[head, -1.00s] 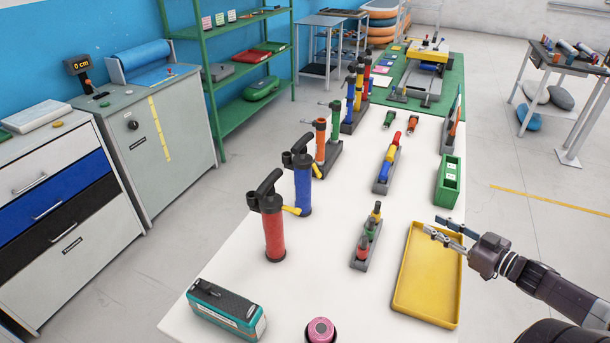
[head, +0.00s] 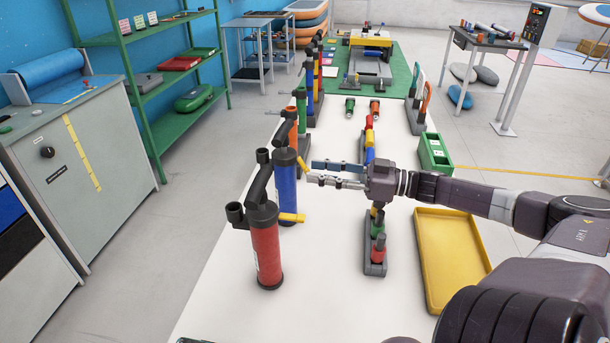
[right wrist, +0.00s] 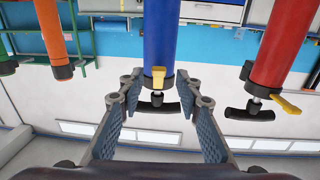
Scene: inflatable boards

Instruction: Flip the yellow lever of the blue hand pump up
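The blue hand pump (head: 286,188) stands upright on the white table behind the red pump. Its short yellow lever (head: 303,168) is on the right side near the top and slants downward. My right gripper (head: 311,172) is open and empty just right of the lever, its fingers pointing left at the pump. In the right wrist view, which is upside down, the blue pump (right wrist: 160,35) and yellow lever (right wrist: 158,76) appear between the two spread fingertips (right wrist: 157,88). I cannot tell whether they touch the lever. My left gripper is not in view.
A red pump (head: 266,250) with its own yellow lever (head: 292,217) stands close in front. An orange pump (head: 290,130) stands behind. A rack of small parts (head: 376,255), a yellow tray (head: 428,270) and a green box (head: 433,153) are to the right.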

